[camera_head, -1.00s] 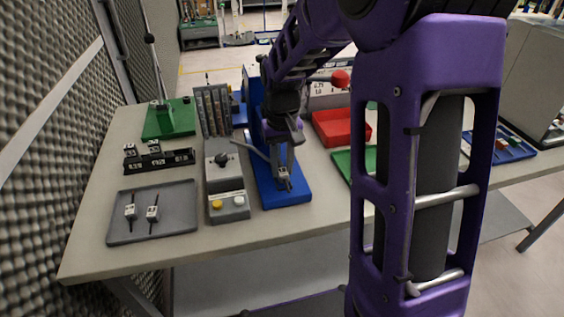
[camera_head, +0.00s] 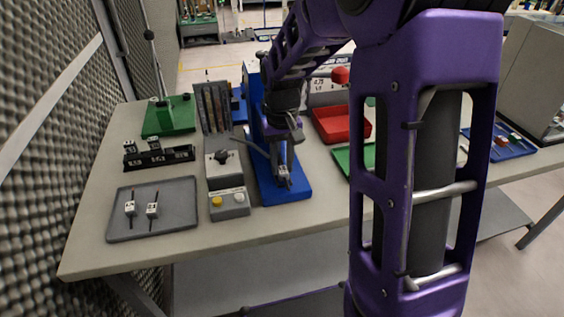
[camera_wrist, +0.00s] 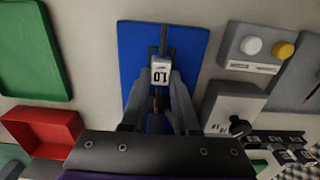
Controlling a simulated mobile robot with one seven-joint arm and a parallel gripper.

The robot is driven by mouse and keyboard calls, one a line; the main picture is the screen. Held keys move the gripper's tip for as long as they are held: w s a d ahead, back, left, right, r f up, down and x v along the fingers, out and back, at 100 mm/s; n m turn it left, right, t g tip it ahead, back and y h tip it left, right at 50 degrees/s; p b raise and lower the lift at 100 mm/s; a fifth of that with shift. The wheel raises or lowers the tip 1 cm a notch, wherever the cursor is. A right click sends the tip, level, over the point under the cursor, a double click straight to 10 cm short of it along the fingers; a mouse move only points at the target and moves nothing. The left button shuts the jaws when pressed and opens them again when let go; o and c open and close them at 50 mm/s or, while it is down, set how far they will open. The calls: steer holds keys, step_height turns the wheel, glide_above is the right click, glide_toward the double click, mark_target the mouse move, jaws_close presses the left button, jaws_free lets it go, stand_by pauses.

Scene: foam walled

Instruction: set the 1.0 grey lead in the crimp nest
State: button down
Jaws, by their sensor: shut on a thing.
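My gripper (camera_wrist: 160,92) is shut on the 1.0 grey lead, whose white tag (camera_wrist: 160,73) reads "1.0" in the wrist view. The lead lies between the fingertips, over the blue base (camera_wrist: 196,55) of the press. In the head view my gripper (camera_head: 283,172) is low over the front of the blue base (camera_head: 301,189), with the white tag (camera_head: 283,180) just showing. The crimp nest is hidden behind the fingers and lead. I cannot tell whether the lead touches it.
A grey tray (camera_head: 182,226) at left holds two tagged leads. A grey control box (camera_head: 229,212) with yellow and white buttons stands left of the press. A black rack (camera_head: 175,160), a green base (camera_head: 183,120), a red bin (camera_head: 325,128) and a green tray (camera_head: 345,160) are around it.

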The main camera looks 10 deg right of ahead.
steer(key=shift+f, duration=0.5)
steer(key=c, duration=0.6)
jaws_free()
steer(key=shift+r, duration=0.1)
step_height(320, 180, up, 17)
steer(key=p, duration=0.2)
steer(key=shift+r+p, duration=0.2)
steer(key=shift+p, duration=0.1)
